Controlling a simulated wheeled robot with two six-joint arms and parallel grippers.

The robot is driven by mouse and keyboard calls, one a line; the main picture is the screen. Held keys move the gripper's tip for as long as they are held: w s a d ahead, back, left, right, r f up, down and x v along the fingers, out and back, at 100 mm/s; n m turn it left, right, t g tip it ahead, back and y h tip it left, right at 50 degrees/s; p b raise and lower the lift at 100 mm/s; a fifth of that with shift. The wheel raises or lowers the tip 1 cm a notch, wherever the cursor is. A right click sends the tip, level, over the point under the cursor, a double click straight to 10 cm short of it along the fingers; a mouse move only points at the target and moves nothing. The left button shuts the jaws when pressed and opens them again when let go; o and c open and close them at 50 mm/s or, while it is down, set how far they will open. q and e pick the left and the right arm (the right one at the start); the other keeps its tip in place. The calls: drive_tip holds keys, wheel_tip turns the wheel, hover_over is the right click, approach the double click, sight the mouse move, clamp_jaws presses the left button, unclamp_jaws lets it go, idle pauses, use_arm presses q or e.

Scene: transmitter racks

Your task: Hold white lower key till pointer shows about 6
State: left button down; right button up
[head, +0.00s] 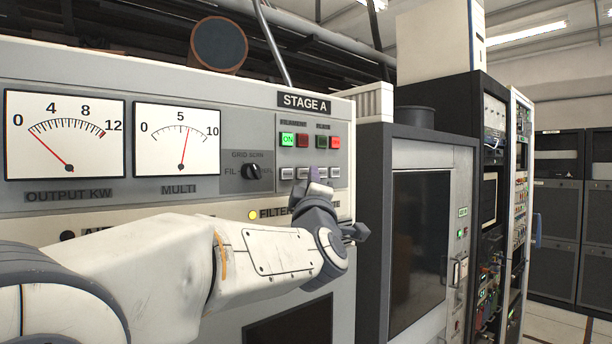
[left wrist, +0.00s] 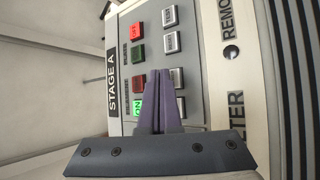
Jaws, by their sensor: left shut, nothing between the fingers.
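The Stage A panel (head: 230,95) has a lower row of white keys under the coloured ones. Two of these white keys (head: 287,173) (head: 335,173) show at the row's ends in the head view. My left gripper (head: 314,174) is shut and empty, its purple fingertips at the middle of this row. In the left wrist view the fingers (left wrist: 160,78) overlap the edge of a white key (left wrist: 176,78); I cannot tell whether they touch it. The MULTI meter (head: 177,140) pointer stands at about 6. The OUTPUT KW meter (head: 65,135) pointer is near the low end. My right gripper is not in view.
The green ON key (head: 287,139) and a red key (head: 335,142) are lit above the white row. A rotary knob (head: 250,172) sits left of the keys. A yellow lamp (head: 252,215) is lit below. A dark-fronted cabinet (head: 418,240) stands to the right.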

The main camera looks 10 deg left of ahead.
use_arm(q)
drive_tip(key=shift+s+d+b, duration=0.15)
drive_tip(key=shift+s+d, duration=0.65)
drive_tip(key=shift+d, duration=0.2)
drive_tip(key=shift+s+d+b, duration=0.15)
drive_tip(key=shift+s+d, duration=0.6)
drive_tip(key=shift+d, duration=0.2)
